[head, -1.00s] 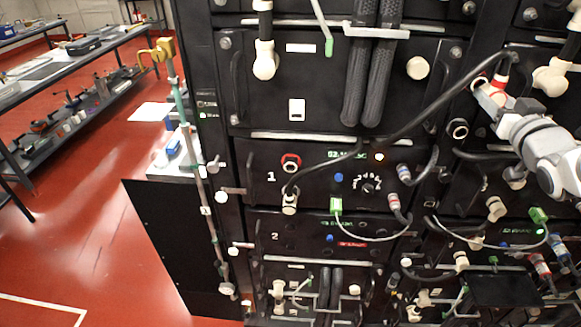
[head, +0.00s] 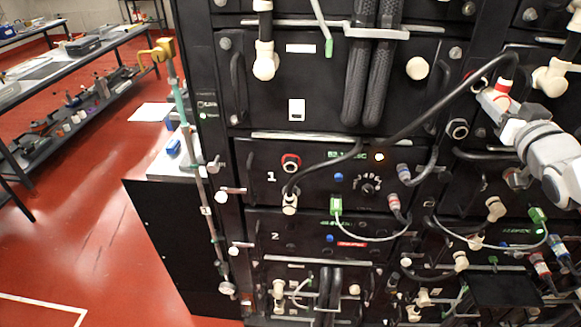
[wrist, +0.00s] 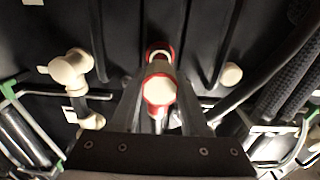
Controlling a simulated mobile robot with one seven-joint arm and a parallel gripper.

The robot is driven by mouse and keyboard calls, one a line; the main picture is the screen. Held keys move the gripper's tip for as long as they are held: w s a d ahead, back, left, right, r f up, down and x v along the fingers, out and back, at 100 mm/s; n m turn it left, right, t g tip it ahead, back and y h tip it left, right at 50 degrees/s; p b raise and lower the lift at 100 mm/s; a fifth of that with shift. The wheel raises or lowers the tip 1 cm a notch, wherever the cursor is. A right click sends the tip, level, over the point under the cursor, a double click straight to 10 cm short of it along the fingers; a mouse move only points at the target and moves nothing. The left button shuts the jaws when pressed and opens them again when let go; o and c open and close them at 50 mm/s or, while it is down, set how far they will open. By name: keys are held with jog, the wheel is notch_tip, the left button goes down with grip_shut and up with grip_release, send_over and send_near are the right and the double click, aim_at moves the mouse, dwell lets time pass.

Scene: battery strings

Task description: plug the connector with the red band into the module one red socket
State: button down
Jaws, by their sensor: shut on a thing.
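My gripper (head: 492,101) is at the right of the head view, shut on the pale connector with the red band (head: 503,84). A black cable runs from the connector down and left to a plug low on module one. In the wrist view the connector (wrist: 159,89) shows end-on between the fingers, with a red ring beyond it that I cannot identify. The module one red socket (head: 291,161) is an empty red ring above that plug, beside the white "1". It is well left of and below my gripper, which is apart from it.
Black bundled hoses (head: 368,75) hang between the gripper and the red socket's column. A tall pole (head: 190,150) stands at the rack's left edge.

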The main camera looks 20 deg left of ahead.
jog(key=shift+p+v, duration=0.3)
jog(key=shift+v, duration=1.8)
